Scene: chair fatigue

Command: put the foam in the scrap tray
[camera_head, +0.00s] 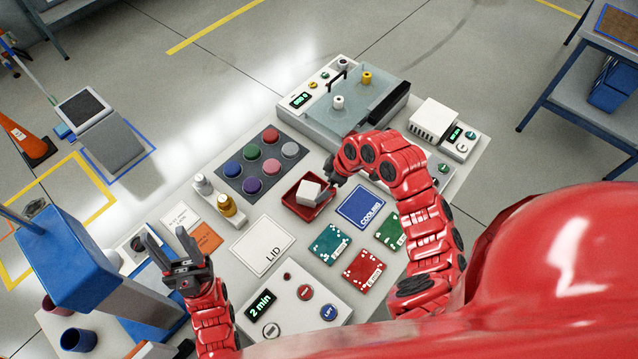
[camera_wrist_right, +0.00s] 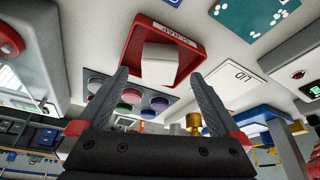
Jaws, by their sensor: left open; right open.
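The white foam block (camera_head: 309,193) sits in the red scrap tray (camera_head: 289,198) in the middle of the table. In the right wrist view the foam (camera_wrist_right: 160,62) rests inside the tray (camera_wrist_right: 193,40), which carries a scrap label on its rim. My right gripper (camera_head: 330,180) is at the tray's right side, close to the foam. In the wrist view its two fingers (camera_wrist_right: 160,88) are spread with the foam seen beyond them, and nothing is between them. My left gripper (camera_head: 168,243) is open and empty above the table's left side.
A dark pad with several coloured round pieces (camera_head: 230,172) lies left of the tray. A white LID mat (camera_head: 262,246), a blue COOLING mat (camera_head: 361,207) and teal, red and green cards lie nearby. A machine with a clear plate (camera_head: 355,100) stands behind; a button panel (camera_head: 295,303) is in front.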

